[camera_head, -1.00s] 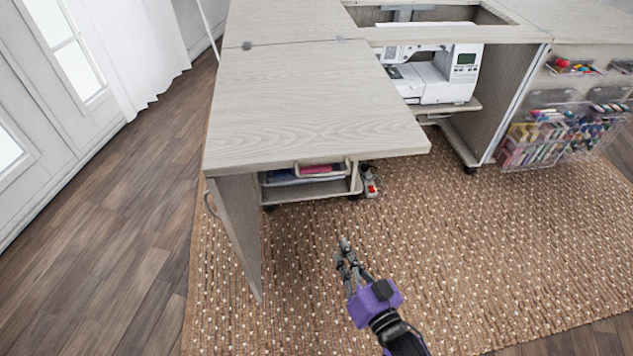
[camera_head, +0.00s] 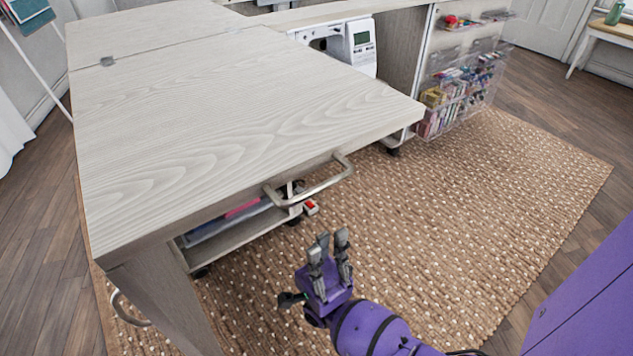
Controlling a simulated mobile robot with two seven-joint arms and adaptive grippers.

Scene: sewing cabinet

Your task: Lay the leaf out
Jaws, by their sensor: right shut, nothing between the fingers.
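The leaf (camera_head: 230,110) is a pale wood-grain panel. It lies level, joined to the cabinet top along a seam with a metal hinge (camera_head: 107,61). A matching upright panel (camera_head: 165,295) stands under its near left corner, with a curved metal handle (camera_head: 128,312) on its left side. My right gripper (camera_head: 331,242) is above the rug, in front of the leaf's near edge and apart from it. It is shut and empty, fingers pointing up in the picture. My left gripper is out of view.
A metal bar handle (camera_head: 312,185) shows at the leaf's near edge, above a low shelf (camera_head: 235,235) with folded items. The white sewing machine (camera_head: 350,45) stands behind the leaf. Clear racks (camera_head: 460,90) hang on the cabinet's right side. The rug (camera_head: 480,210) is open to the right.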

